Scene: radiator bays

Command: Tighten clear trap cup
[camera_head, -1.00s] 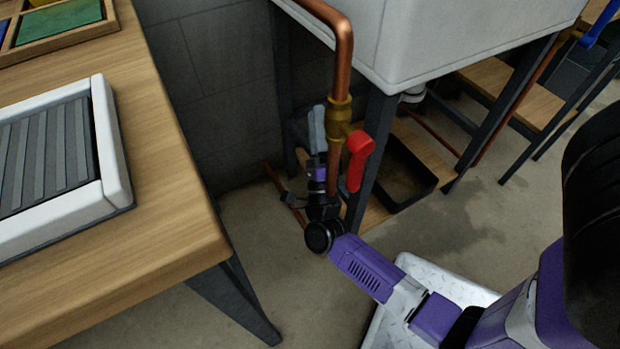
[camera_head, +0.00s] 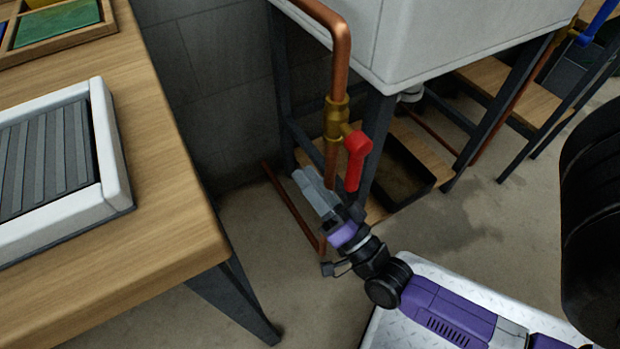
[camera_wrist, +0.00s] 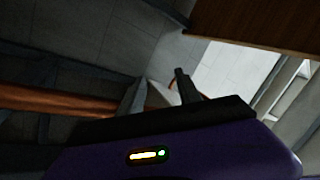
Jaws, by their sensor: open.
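I cannot make out the clear trap cup in either view. A pale drain fitting (camera_head: 411,93) shows under the white basin (camera_head: 450,50) in the head view, with its lower part hard to see. My gripper (camera_head: 308,182) is open and empty, low beside the copper pipe, below the red valve handle and left of the basin's front leg. It points up and to the left, apart from the drain fitting. In the wrist view its two dark fingers (camera_wrist: 160,92) stand apart with nothing clear between them.
The vertical copper pipe (camera_head: 341,70) with its brass valve (camera_head: 337,118) and red handle (camera_head: 355,160) stands close to my gripper. A dark tray (camera_head: 405,172) sits on a low wooden shelf under the basin. A wooden bench (camera_head: 150,215) holding a white-framed radiator panel (camera_head: 112,150) is left.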

